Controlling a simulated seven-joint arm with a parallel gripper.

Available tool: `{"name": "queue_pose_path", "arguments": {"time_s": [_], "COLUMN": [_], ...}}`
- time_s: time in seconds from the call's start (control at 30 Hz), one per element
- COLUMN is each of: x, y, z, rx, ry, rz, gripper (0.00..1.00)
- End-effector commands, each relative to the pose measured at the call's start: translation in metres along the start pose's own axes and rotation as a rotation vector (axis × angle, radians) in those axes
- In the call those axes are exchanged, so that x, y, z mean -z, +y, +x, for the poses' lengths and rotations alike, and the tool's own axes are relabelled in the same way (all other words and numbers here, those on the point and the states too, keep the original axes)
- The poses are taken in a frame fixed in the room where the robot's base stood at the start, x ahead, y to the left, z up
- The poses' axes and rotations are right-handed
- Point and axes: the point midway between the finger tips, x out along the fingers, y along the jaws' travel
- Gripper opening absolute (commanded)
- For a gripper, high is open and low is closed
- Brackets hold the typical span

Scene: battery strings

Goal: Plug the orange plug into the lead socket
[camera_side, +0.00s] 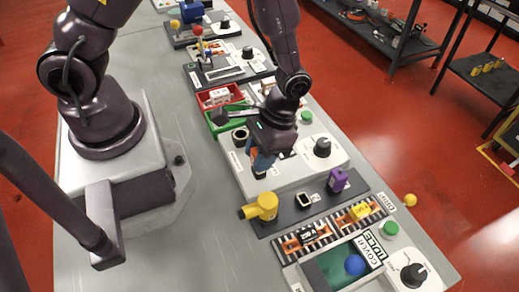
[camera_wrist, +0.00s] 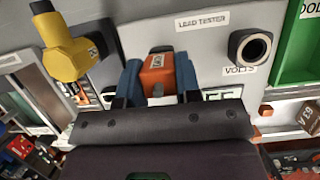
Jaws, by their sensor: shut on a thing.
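The orange plug (camera_wrist: 156,76) sits between the blue fingers of my gripper (camera_wrist: 160,82) in the wrist view. The gripper is shut on it, over the grey top of the lead tester. A round dark-rimmed socket (camera_wrist: 250,48) stands to the plug's right, near the VOLTS label. The plug is apart from this socket. In the side view my gripper (camera_side: 262,161) hangs over the tester, with the round socket (camera_side: 240,134) at its upper left. The plug is mostly hidden there by the fingers. I cannot tell the plug's height above the tester.
A yellow plug-like part (camera_side: 262,207) stands on the dark panel in front, left of a square socket (camera_side: 303,200) and a purple block (camera_side: 337,180). A green bin (camera_side: 222,121) and a red bin (camera_side: 213,96) lie beyond the round socket. A black knob (camera_side: 322,147) is to the right.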

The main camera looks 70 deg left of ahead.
Motion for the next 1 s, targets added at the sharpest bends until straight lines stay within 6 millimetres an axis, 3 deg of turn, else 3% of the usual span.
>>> {"name": "queue_pose_path", "arguments": {"time_s": [0.4, 0.43, 0.53, 0.57, 0.87, 1.0], "x": [0.004, 0.004, 0.004, 0.004, 0.004, 0.005], "y": [0.0, 0.0, 0.0, 0.0, 0.0, 0.001], "z": [0.01, 0.01, 0.009, 0.009, 0.007, -0.009], "rx": [0.0, 0.0, 0.0, 0.0, -0.001, -0.002], "ry": [0.0, 0.001, 0.001, 0.001, 0.002, 0.007], "rz": [0.0, 0.0, 0.0, 0.0, 0.0, 0.0], "gripper": [0.03, 0.36, 0.59, 0.61, 0.61, 0.61]}}
